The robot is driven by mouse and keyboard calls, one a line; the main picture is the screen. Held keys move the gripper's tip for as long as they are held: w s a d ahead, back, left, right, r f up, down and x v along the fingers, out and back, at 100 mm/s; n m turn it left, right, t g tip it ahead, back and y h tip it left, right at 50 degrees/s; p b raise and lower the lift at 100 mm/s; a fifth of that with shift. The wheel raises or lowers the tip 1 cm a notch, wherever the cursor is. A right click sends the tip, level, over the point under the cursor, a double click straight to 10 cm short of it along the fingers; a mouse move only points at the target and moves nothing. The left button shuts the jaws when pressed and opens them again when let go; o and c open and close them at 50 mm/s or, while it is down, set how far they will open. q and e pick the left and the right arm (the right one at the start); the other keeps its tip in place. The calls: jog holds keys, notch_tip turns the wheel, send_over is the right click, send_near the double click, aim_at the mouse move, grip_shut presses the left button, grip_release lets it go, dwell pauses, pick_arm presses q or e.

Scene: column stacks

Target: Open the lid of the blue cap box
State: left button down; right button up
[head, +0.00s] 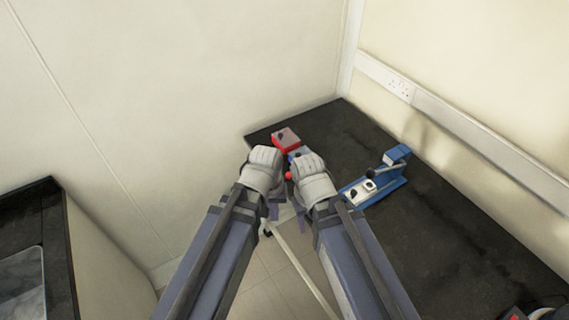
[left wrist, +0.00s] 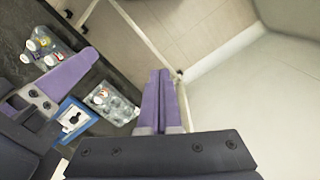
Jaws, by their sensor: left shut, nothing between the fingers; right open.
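In the left wrist view, a blue-edged white item (left wrist: 72,118) with a dark part lies on the dark counter. My left gripper (left wrist: 160,72) is shut and empty, apart from that item and to its right. My right gripper (left wrist: 86,33) is open, with its purple fingers over the counter at the left; its fingers are mostly hidden in the head view.
A blue device (head: 395,155) with a white panel stands on the dark counter (head: 425,225) to the right. Clear trays with small bottles (left wrist: 45,45) and vials (left wrist: 110,105) lie on the counter. Walls close off the back and right. Floor shows below my left gripper.

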pick_arm(q)
jog(key=w+d+f+n+t+h+b, duration=0.1)
jog(key=w+f+n+h+b, duration=0.25)
jog(key=w+n, duration=0.3)
jog(key=w+d+f+n+t+h+b, duration=0.1)
jog(key=w+f+n+t+h+b, duration=0.1)
jog(key=w+n+b, duration=0.4)
jog(key=w+a+r+n+t+h+b, duration=0.2)
jog(key=w+a+n+t+h+b, duration=0.25)
jog(key=w+n, duration=0.8)
jog(key=shift+n+g+y, duration=0.25)
jog(key=shift+n+y, duration=0.15)
jog(key=shift+n, duration=0.3)
jog(key=b+x, duration=0.1)
jog(key=x, duration=0.1)
jog(key=b+x, duration=0.2)
jog(key=x, duration=0.1)
jog(key=s+f+b+x, duration=0.1)
jog(key=x, duration=0.2)
jog(key=shift+s+b, duration=0.1)
jog(key=shift+b, duration=0.3)
jog(key=shift+w+d+f, duration=0.25)
jog(key=shift+w+d, duration=0.05)
jog(key=shift+d, duration=0.25)
